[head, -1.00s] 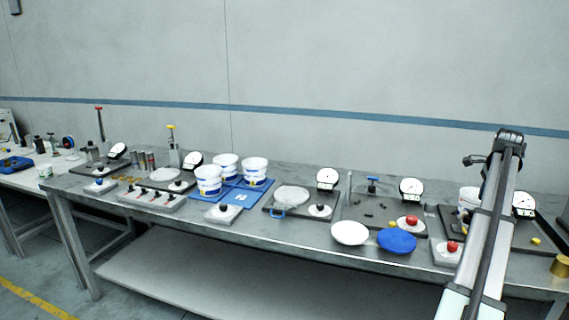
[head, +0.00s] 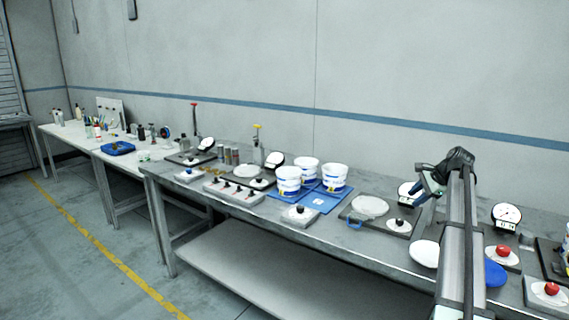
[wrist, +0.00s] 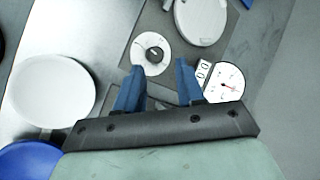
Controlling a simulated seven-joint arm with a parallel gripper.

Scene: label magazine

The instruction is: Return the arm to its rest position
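My gripper (wrist: 160,85) shows in the wrist view with two blue fingers spread apart and nothing between them, so it is open. It hangs above the table, over the edge of a dark base plate with a white round dial with a black knob (wrist: 151,53) and a gauge (wrist: 224,82). In the head view my gripper (head: 424,188) is at the end of my arm, right of centre, above the metal table (head: 300,255). My arm hides part of the table there.
A white plate (head: 425,253) and a blue disc (head: 494,274) lie near the front edge. White tubs (head: 289,180) stand on blue mats (head: 318,201). Knobs, gauges and stands line the table. The floor (head: 70,250) at left is clear.

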